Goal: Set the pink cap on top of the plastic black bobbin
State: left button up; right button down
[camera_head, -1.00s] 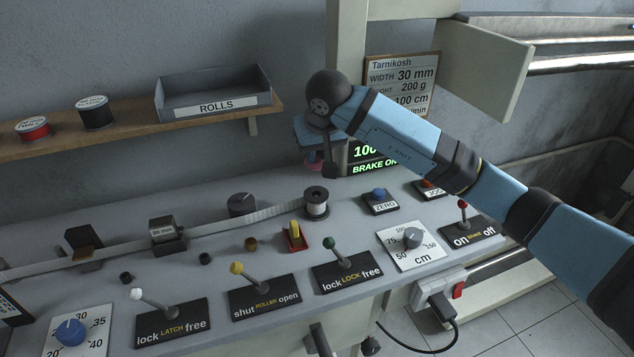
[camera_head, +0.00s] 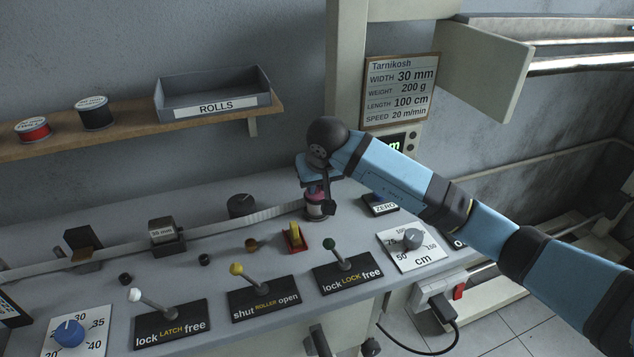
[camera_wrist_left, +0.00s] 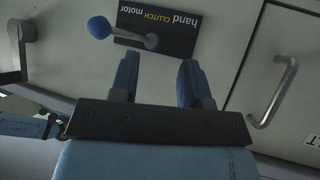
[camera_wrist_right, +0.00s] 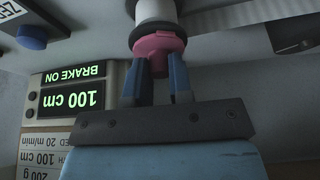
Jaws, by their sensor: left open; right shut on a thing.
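The pink cap (camera_wrist_right: 158,45) is held between the fingers of my right gripper (camera_wrist_right: 155,68). In the right wrist view it is right at the black flange of the bobbin (camera_wrist_right: 157,12), which carries white tape; whether it is fully seated I cannot tell. In the head view the pink cap (camera_head: 316,193) shows just above the bobbin (camera_head: 317,210), under my right gripper (camera_head: 321,188), which partly hides both. My left gripper (camera_wrist_left: 159,75) is open and empty in the left wrist view, and out of the head view.
A tape strip (camera_head: 275,214) runs left from the bobbin across the bench. A yellow-and-red switch (camera_head: 294,237), a ZERO button plate (camera_head: 381,206) and the LOCK lever (camera_head: 335,252) stand close by. In the left wrist view a blue-knobbed clutch lever (camera_wrist_left: 100,28) is near the left fingers.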

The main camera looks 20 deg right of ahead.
jog(key=shift+f, duration=0.25)
jog(key=c, duration=1)
grip_release()
jog(key=shift+r, duration=0.1)
jog(key=shift+r, duration=0.25)
jog(key=shift+r+p, duration=0.3)
jog(key=shift+r, duration=0.05)
jog(key=v, duration=1.1)
jog(key=shift+s+r, duration=0.15)
jog(key=shift+s, duration=0.1)
